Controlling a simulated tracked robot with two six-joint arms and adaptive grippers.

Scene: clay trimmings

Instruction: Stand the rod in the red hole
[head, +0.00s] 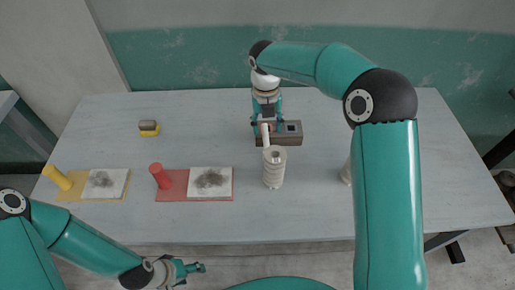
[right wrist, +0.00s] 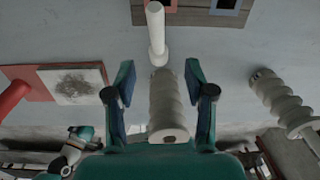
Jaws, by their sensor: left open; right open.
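The pale rod (head: 265,136) shows between the fingers of my right gripper (head: 267,127) in the head view, overlapping the left part of the block (head: 291,139). A red-edged part of the block (right wrist: 197,5) is cut off; the red hole is not clearly visible. My left gripper (head: 195,268) is open, off the table's front edge.
The ribbed cylinder (head: 274,172) stands before the block. Another (right wrist: 280,98) is to the right, mostly behind my right arm in the head view. Red (head: 194,198) and yellow (head: 90,197) mats with tiles and pegs lie left. A sponge-like block (head: 148,128) sits farther back.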

